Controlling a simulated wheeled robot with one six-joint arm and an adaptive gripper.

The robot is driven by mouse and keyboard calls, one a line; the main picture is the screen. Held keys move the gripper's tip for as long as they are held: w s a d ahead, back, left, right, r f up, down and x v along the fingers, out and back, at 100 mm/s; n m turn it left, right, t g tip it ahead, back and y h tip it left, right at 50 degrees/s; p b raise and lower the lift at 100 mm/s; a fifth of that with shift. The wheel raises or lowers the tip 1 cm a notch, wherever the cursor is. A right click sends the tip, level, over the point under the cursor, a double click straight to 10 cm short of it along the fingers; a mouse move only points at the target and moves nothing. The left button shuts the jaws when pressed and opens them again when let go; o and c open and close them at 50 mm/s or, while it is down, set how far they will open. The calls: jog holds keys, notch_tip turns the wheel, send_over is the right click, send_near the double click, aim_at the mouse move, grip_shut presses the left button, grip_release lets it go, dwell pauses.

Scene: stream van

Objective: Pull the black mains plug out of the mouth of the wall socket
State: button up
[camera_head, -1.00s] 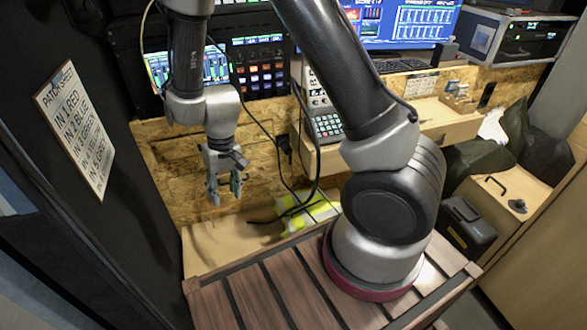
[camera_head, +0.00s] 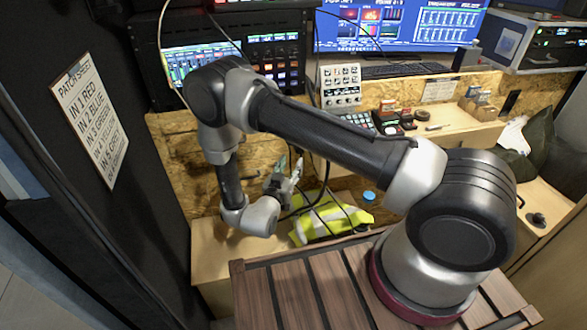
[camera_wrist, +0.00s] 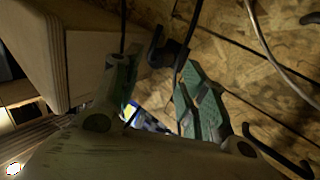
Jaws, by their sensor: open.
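In the wrist view a black plug-like piece (camera_wrist: 168,50) shows against the chipboard wall, just beyond the fingertips and roughly between them. A black cable runs up from it. I cannot make out the socket's mouth or how deep the plug sits. My gripper (camera_wrist: 157,70) has green finger pads spread apart, with nothing held between them. In the head view my gripper (camera_head: 291,164) is low by the chipboard wall, beneath the desk's left end. The plug and socket cannot be told apart there, behind my gripper and the cables.
A yellow-and-silver hi-vis item (camera_head: 330,220) lies below my gripper, with black cables looping over it. The desk (camera_head: 460,133) with small gear overhangs to the right. A dark hook (camera_wrist: 275,150) shows at the wrist view's lower right. A pale box-like edge (camera_wrist: 95,50) is close on the left.

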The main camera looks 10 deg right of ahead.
jog(key=x, duration=0.7)
jog(key=shift+w, duration=0.25)
jog(key=shift+s, duration=0.1)
jog(key=c, duration=0.8)
